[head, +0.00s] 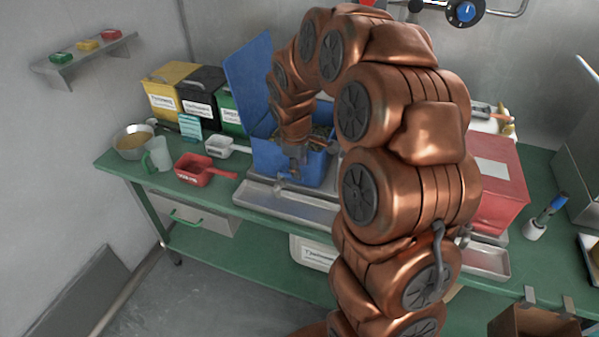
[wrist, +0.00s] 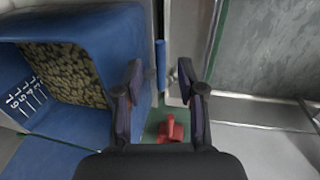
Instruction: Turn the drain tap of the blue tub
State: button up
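The blue tub (head: 272,158) stands on the green bench with its lid (head: 249,80) raised. In the wrist view the tub (wrist: 125,30) fills the left side, with brownish contents and white level marks inside. My gripper (wrist: 160,76) is open, its two dark fingers apart beside the tub's outer wall. A narrow upright blue bar (wrist: 160,60) shows between the fingertips; it may be the tap's handle, but I cannot tell for sure. No contact with it is clear. In the head view my gripper (head: 291,154) is at the tub's front, and the tap is too small to make out.
A metal drip tray (head: 290,203) lies in front of the tub. A red scoop (head: 200,169) sits to its left and shows in the wrist view (wrist: 172,130). Yellow (head: 170,87), black (head: 204,92) and green bins (head: 229,112) stand behind left. A red box (head: 500,180) is right.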

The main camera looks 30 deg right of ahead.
notch_tip(320, 180, up, 8)
jog(key=s+a, duration=0.1)
jog(key=shift+s+a, duration=0.1)
jog(key=shift+a, duration=0.05)
dwell(0.5)
jog(key=s+a+m+g, duration=0.1)
jog(key=s+a, duration=0.3)
jog(key=s, duration=0.6)
jog(key=s+a+f+m+g+y, duration=0.1)
jog(key=s+a+m, duration=0.3)
jog(key=s, duration=0.7)
jog(key=s+a+m+g, duration=0.1)
jog(key=s+a+m, duration=0.2)
jog(key=s, duration=0.7)
jog(key=shift+s+a+f+y, duration=0.25)
jog(key=shift+s+a+y, duration=0.05)
jog(key=shift+a, duration=0.45)
